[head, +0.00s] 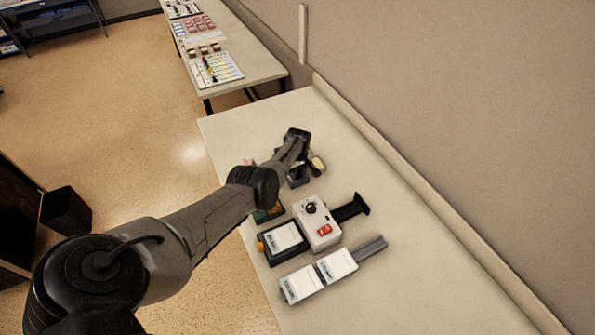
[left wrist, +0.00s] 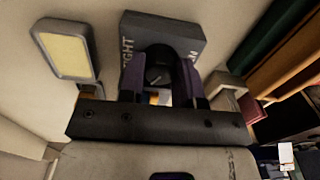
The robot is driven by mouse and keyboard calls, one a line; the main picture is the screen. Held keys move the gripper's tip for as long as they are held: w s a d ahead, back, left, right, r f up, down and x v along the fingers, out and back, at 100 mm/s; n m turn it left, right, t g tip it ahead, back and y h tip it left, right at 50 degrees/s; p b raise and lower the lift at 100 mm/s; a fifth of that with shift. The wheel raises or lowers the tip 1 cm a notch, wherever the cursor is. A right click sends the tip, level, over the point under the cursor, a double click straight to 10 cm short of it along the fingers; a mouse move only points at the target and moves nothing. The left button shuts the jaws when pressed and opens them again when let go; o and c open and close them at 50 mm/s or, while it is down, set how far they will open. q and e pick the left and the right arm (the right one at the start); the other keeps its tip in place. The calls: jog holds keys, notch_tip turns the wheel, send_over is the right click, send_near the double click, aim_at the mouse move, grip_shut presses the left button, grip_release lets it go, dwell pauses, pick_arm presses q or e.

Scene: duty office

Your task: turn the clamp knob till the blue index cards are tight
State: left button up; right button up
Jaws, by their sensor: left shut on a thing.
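The clamp shows in the left wrist view as a dark grey block (left wrist: 186,28) with pale lettering, of which "TIGHT" is readable. Its round dark knob (left wrist: 158,66) sits between the two fingers of my left gripper (left wrist: 160,82), which is shut on it. In the head view my left gripper (head: 297,160) is at the far part of the table, largely hidden by my own wrist. A dark block (head: 298,180) beside it seems to be the clamp. I cannot make out the blue index cards in either view. My right gripper is not in view.
A pale yellow-faced panel (left wrist: 68,51) stands left of the clamp in the left wrist view. On the table (head: 420,290), a white box with a dial and red switch (head: 318,222) and white-labelled devices (head: 337,264) lie nearer. The table's right side is clear along the wall.

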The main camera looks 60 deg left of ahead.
pick_arm(q)
jog(key=m, duration=0.4)
jog(key=shift+m, duration=0.9)
jog(key=o, duration=0.9)
